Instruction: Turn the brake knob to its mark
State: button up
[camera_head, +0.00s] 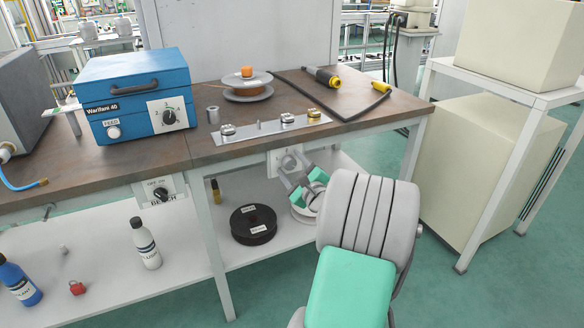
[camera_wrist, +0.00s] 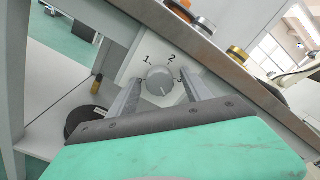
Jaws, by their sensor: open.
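A round grey knob (camera_wrist: 159,78) sits on a white panel (camera_wrist: 138,58) with printed marks 1, 2 and a partly hidden 3. A short light line shows on the knob's lower part; its exact direction is hard to tell. My gripper (camera_wrist: 161,83) is open, with one finger on each side of the knob. I cannot tell whether the fingers touch it. In the head view, my gripper (camera_head: 297,172) is at the panel below the bench's front edge, and the knob is mostly hidden. No brake label is readable.
The workbench (camera_head: 240,150) overhangs the panel closely. A black disc (camera_head: 254,226) stands on the lower shelf. Another knob marked OFF/ON (camera_head: 160,194) is farther left under the bench. A blue box (camera_head: 135,90) with a knob stands on top. A white rack (camera_head: 500,170) is at the right.

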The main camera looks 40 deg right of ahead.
grip_shut()
dwell(0.5)
